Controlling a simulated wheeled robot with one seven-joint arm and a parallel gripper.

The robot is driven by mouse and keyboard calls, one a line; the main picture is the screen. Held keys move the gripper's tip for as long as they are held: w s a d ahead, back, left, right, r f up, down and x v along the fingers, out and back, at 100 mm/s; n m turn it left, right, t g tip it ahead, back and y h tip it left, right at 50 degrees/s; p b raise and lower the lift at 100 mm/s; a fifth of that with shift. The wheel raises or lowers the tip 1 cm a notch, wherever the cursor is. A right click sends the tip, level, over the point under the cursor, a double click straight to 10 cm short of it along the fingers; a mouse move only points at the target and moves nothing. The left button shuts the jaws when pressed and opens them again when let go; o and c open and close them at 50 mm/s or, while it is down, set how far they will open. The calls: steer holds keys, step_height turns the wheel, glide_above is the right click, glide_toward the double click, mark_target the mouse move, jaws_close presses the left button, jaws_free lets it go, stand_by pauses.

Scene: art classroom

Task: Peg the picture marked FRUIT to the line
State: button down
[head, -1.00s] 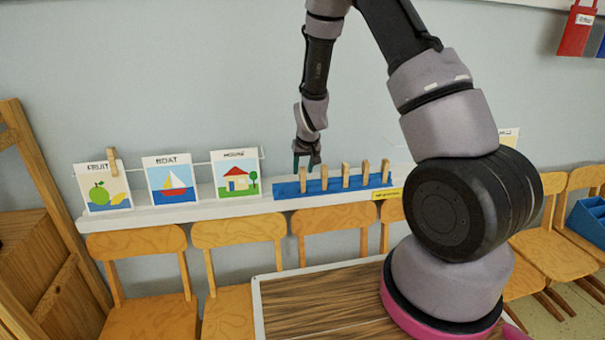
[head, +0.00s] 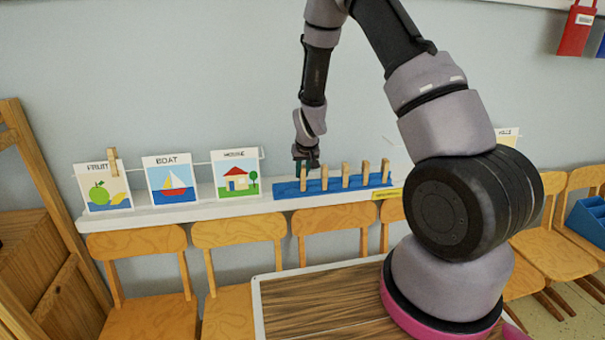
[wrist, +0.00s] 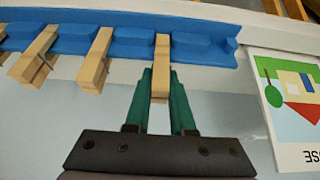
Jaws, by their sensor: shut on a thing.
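The picture marked FRUIT (head: 104,188) stands at the left end of the shelf, showing a green apple and a yellow shape. A wooden peg (head: 113,162) sits at its top edge, on the right side. My gripper (wrist: 161,98) is shut on a wooden peg (wrist: 161,70) at the end of the blue peg rack (wrist: 205,48) nearest the HOUSE picture. That peg still stands in the rack. In the head view my gripper (head: 303,166) is at the rack's left end. The line (head: 202,163) runs behind the pictures.
The BOAT picture (head: 171,179) and HOUSE picture (head: 238,179) stand between FRUIT and the rack. Several more pegs (head: 345,174) stand in the rack. Chairs (head: 240,233) line the front of the white shelf (head: 205,208).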

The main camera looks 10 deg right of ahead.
steer(key=shift+r, duration=2.85)
steer(key=s, duration=0.2)
steer(key=s+r, duration=0.1)
steer(key=s, duration=0.2)
steer(key=shift+d, duration=0.1)
